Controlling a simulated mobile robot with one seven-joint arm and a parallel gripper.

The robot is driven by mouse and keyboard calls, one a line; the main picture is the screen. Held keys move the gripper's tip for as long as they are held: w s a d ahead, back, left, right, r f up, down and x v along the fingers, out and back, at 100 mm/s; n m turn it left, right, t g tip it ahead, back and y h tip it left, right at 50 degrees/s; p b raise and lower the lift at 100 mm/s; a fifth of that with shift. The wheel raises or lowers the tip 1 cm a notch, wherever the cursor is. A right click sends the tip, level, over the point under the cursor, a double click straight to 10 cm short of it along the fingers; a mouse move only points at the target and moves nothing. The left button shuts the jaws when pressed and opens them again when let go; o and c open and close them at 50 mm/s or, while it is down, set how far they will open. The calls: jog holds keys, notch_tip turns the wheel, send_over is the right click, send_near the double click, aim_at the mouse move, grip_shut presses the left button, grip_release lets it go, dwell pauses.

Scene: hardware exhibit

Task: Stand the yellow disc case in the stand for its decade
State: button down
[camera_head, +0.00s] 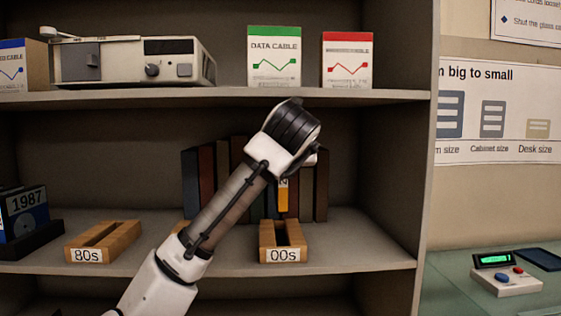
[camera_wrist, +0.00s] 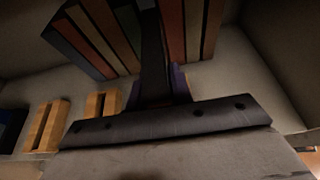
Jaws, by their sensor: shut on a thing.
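The yellow disc case (camera_head: 283,196) shows as a narrow upright strip below my gripper (camera_head: 290,160) in the head view. My gripper is shut on it; the hand hides its upper part, and only a fragment of its printing shows. The case is above and behind the wooden stand labelled 00s (camera_head: 282,243); I see no contact between them. The wooden 80s stand (camera_head: 100,243) is empty at left. A third wooden stand (camera_head: 181,227) is mostly hidden behind my arm, its label unseen. In the wrist view my gripper (camera_wrist: 157,90) is dark and the yellow case is not discernible.
Several dark books (camera_head: 205,178) stand behind my gripper. A 1987 case (camera_head: 27,205) stands in a black holder at far left. The upper shelf (camera_head: 230,97) carries boxes and a beige device. The right shelf wall (camera_head: 395,170) bounds the bay.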

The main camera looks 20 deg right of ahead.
aim_at(282, 205)
jog(key=shift+w, duration=0.15)
jog(key=shift+f, duration=2.75)
jog(key=shift+f, duration=0.45)
jog(key=shift+f, duration=0.1)
jog(key=shift+f+b, duration=0.8)
jog(key=shift+f, duration=0.5)
jog(key=c, duration=1.2)
grip_release()
